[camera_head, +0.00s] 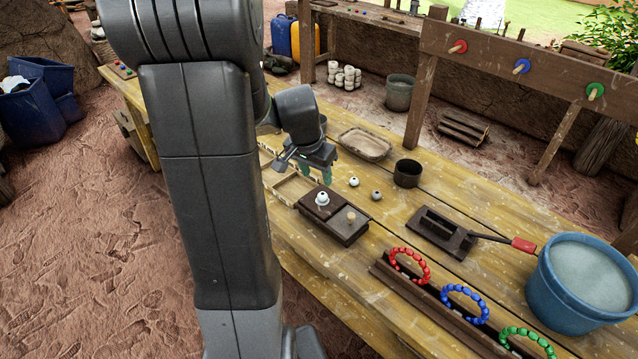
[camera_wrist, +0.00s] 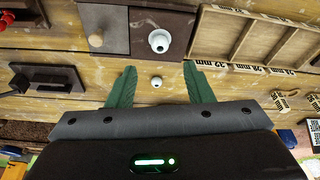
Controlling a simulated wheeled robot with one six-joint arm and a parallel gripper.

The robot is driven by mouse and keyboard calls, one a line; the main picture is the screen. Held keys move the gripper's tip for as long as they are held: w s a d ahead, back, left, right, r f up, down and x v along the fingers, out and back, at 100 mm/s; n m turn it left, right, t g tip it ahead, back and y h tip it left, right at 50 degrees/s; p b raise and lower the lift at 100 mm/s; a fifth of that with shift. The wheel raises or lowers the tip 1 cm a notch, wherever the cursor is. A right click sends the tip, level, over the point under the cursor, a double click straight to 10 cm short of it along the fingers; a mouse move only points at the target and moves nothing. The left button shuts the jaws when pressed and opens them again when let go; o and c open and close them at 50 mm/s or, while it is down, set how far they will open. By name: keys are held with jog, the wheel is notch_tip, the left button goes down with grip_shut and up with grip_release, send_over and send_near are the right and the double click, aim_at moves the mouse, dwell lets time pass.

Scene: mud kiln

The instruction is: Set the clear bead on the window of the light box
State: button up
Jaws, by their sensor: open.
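The light box (camera_head: 316,211) is the left part of a dark brown box on the bench. On its bright round window sits a pale bead (camera_head: 322,196) with a dark hole; it also shows in the wrist view (camera_wrist: 159,45). I cannot tell whether it is clear. A white bead (camera_head: 354,182) and a grey bead (camera_head: 376,195) lie on the boards behind the box. My gripper (camera_head: 318,172) is open and empty, above the bench beyond the box. In the wrist view, the white bead (camera_wrist: 156,82) appears between its green fingertips, below them.
A wooden knob (camera_head: 351,216) stands on the box's right part. A shallow wooden tray (camera_head: 293,188) lies left of the box. A dark cup (camera_head: 407,173), a dark mould (camera_head: 440,232) and a rack of red, blue and green bracelets lie to the right.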

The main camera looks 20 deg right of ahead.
jog(key=shift+v, duration=1.6)
jog(key=shift+c, duration=0.6)
